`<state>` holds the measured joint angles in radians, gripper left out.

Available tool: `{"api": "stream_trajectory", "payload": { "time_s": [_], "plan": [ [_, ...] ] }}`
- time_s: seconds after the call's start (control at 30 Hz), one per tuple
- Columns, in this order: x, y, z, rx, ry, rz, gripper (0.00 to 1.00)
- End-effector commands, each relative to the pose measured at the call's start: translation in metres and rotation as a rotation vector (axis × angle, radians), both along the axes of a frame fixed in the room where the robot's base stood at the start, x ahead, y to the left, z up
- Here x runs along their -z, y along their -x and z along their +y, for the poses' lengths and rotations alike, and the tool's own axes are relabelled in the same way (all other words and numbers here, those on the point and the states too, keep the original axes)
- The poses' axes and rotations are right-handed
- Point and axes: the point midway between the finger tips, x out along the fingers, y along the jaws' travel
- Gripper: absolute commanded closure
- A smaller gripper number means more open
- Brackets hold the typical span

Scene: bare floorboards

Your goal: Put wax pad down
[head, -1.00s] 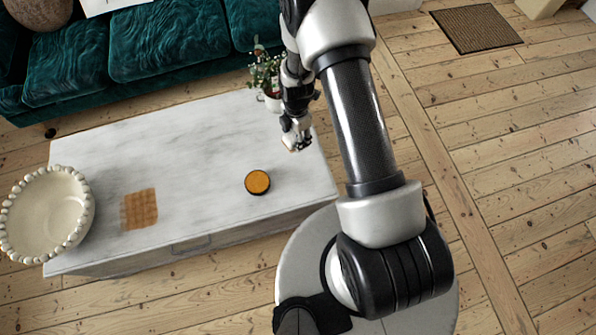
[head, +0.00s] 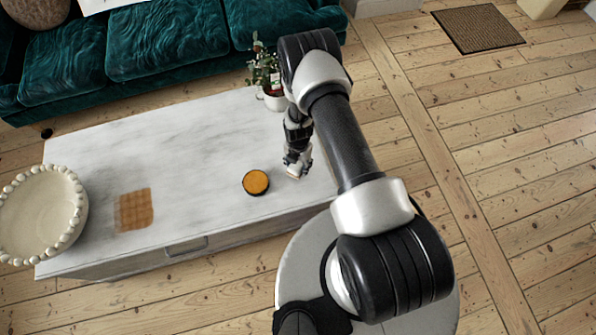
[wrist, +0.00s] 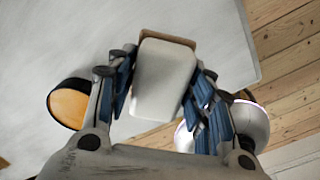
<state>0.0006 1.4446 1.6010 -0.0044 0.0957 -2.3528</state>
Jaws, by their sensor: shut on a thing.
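The wax pad (wrist: 165,82) is a pale, rounded block with a brown strip along its far edge. My gripper (head: 297,168) is shut on it, with blue-lined fingers on both sides in the wrist view. In the head view the gripper is low over the right end of the white marble-look table (head: 190,130), to the right of a round orange-topped tin (head: 256,182). Whether the pad touches the tabletop cannot be told. The tin also shows left of the gripper in the wrist view (wrist: 70,103).
A brown square patch (head: 134,209) and a cream beaded bowl (head: 40,215) are at the table's left end. A potted plant (head: 272,90) stands at the back right edge. A teal sofa (head: 165,45) is behind. The table's middle is clear.

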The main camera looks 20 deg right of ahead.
Motion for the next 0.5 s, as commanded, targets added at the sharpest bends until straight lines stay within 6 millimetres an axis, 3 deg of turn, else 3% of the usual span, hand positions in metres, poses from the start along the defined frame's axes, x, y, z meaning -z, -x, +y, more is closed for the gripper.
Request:
{"api": "stream_trajectory", "payload": {
  "time_s": [0.5],
  "plan": [
    [0.055, 0.000, 0.000, 0.000, 0.000, 0.000, 0.78]
  ]
}}
